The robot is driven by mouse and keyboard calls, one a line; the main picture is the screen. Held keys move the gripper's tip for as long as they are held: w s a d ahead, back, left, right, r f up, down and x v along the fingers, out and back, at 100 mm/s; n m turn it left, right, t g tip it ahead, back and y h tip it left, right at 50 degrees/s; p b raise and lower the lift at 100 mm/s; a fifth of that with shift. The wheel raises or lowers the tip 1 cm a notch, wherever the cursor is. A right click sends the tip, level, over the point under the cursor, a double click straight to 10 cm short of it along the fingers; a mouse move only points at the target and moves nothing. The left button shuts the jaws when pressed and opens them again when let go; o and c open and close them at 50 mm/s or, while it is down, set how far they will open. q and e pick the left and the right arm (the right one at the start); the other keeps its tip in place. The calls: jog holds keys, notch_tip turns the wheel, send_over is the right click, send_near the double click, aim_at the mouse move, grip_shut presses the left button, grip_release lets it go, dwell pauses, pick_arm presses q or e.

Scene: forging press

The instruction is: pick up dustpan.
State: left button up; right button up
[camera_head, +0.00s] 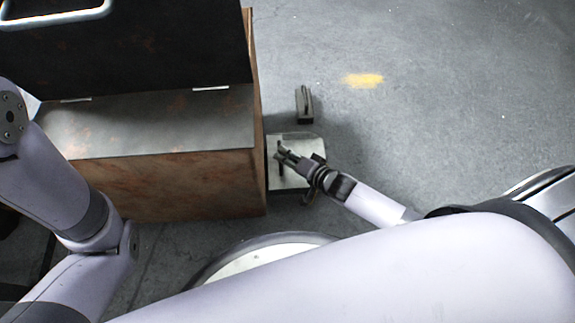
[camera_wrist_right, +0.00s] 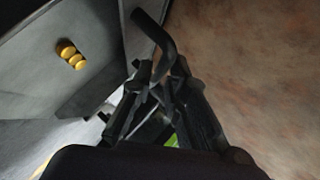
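A pale grey metal piece that looks like the dustpan (camera_head: 284,177) lies on the floor against the right side of a rusty chest in the head view. My right gripper (camera_head: 281,152) is over it, fingers pointing toward the chest. In the right wrist view, a dark bent rod (camera_wrist_right: 155,38), perhaps its handle, runs down to between the fingertips of my right gripper (camera_wrist_right: 163,68). The fingers are close together around the rod, but I cannot tell whether they grip it. My left arm shows at the left; its gripper is out of view.
The rusty chest (camera_head: 170,190) with a dark raised lid (camera_head: 120,50) stands at left. A small dark upright object (camera_head: 304,104) stands just behind the dustpan. Yellow knobs (camera_wrist_right: 70,54) show on a grey surface in the wrist view. The floor at upper right is clear, with a yellow mark (camera_head: 363,80).

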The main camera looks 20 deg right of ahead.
jog(key=b+x, duration=0.1)
jog(key=x, duration=0.1)
jog(key=shift+w+a+f, duration=0.1)
jog(key=shift+w+f, duration=0.1)
jog(key=shift+f, duration=0.05)
jog(key=shift+r, duration=0.1)
grip_shut()
dwell(0.5)
jog(key=shift+r, duration=0.15)
